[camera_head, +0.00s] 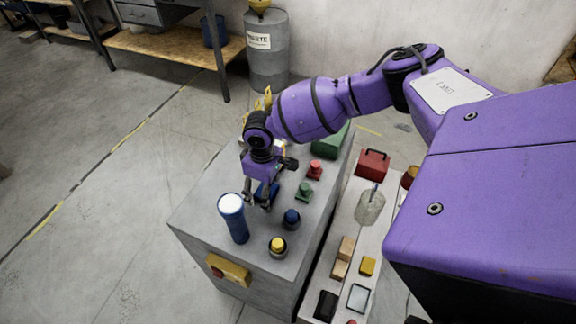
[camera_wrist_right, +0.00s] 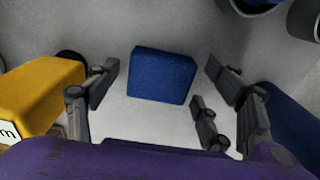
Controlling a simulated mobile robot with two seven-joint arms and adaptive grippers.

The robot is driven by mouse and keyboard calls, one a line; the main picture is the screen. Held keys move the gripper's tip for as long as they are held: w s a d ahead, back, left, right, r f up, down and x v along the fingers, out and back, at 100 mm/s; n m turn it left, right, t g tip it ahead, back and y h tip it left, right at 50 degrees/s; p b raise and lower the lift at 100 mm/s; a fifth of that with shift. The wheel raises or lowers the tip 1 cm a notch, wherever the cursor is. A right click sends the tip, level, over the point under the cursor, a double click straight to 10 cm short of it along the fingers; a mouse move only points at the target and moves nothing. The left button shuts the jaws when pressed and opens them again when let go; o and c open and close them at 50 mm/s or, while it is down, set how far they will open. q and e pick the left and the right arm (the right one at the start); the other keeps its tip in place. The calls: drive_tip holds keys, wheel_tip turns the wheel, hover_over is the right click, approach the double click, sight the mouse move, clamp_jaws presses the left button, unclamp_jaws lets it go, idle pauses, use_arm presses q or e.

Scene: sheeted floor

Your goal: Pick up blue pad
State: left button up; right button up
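The blue pad (camera_wrist_right: 162,75) is a small blue block lying on a grey surface in the right wrist view. In the head view the pad (camera_head: 264,191) shows partly behind my right gripper's fingers on the grey cabinet top. My right gripper (camera_head: 259,203) reaches down over it from the right. In the right wrist view my right gripper (camera_wrist_right: 160,82) is open, with fingers spread left and right of the pad and gaps to both sides. I cannot tell the exact height of the fingertips. My left gripper is in neither view.
A blue cylinder with a white top (camera_head: 234,218) stands left of the gripper. Blue (camera_head: 291,218), yellow (camera_head: 278,246), green (camera_head: 304,192) and red (camera_head: 315,168) knobs line the cabinet top. A yellow labelled block (camera_wrist_right: 40,95) is close to the left finger in the wrist view.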

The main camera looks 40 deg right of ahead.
drive_tip(key=c, duration=1)
drive_tip(key=shift+r, duration=0.1)
drive_tip(key=shift+r, duration=0.2)
drive_tip(key=r, duration=0.3)
drive_tip(key=shift+s+r+p, duration=0.2)
drive_tip(key=shift+r+p, duration=0.05)
drive_tip(key=shift+p, duration=0.05)
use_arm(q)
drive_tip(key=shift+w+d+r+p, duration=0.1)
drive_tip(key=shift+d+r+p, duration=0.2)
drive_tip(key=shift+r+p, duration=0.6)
use_arm(e)
drive_tip(key=s+d+r, duration=0.2)
drive_tip(key=s+r, duration=0.7)
drive_tip(key=s, duration=0.4)
drive_tip(key=shift+s+d, duration=0.15)
drive_tip(key=shift+s, duration=0.05)
